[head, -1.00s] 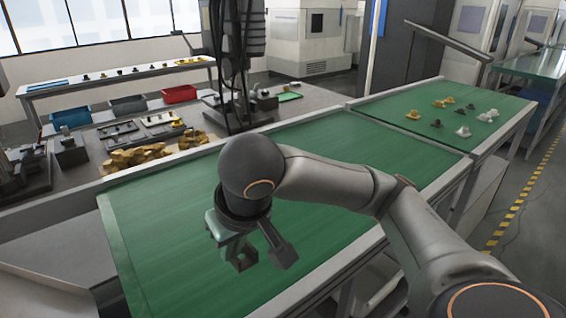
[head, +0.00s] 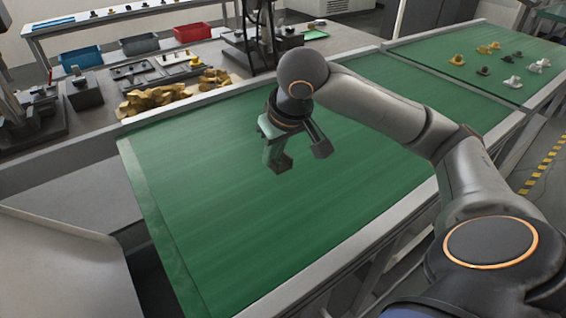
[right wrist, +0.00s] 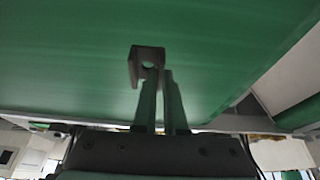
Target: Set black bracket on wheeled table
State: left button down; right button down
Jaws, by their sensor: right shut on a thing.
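My right gripper (head: 281,158) hangs over the green-topped table (head: 225,240), pointing down. In the right wrist view its two narrow fingers (right wrist: 160,82) are close together, shut on the black bracket (right wrist: 148,57). The bracket looks dark grey-brown, angular, with a round hole, and sits at the fingertips over the green surface. In the head view the bracket is hard to tell apart from the fingers. A smooth grey surface (head: 50,262) lies at the lower left; no wheels show, so I cannot tell whether it is the wheeled table. My left gripper is out of view.
A brownish-yellow pile (head: 172,92) lies on the workbench beyond the green top. Red (head: 192,32), grey and blue bins stand behind. Several small parts (head: 485,70) stand on the green surface at the upper right. The near green top is largely clear.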

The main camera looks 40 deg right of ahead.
jog(key=d+f, duration=0.1)
jog(key=f, duration=0.1)
jog(key=w+d+f, duration=0.1)
jog(key=d+f, duration=0.1)
jog(key=shift+w, duration=0.2)
jog(key=f, duration=0.2)
jog(key=f+b, duration=0.1)
jog(key=shift+w+d+f, duration=0.1)
jog(key=shift+d+f, duration=0.05)
jog(key=shift+d, duration=0.1)
jog(key=shift+f, duration=0.25)
jog(key=shift+f, duration=0.1)
jog(key=c, duration=1)
grip_release()
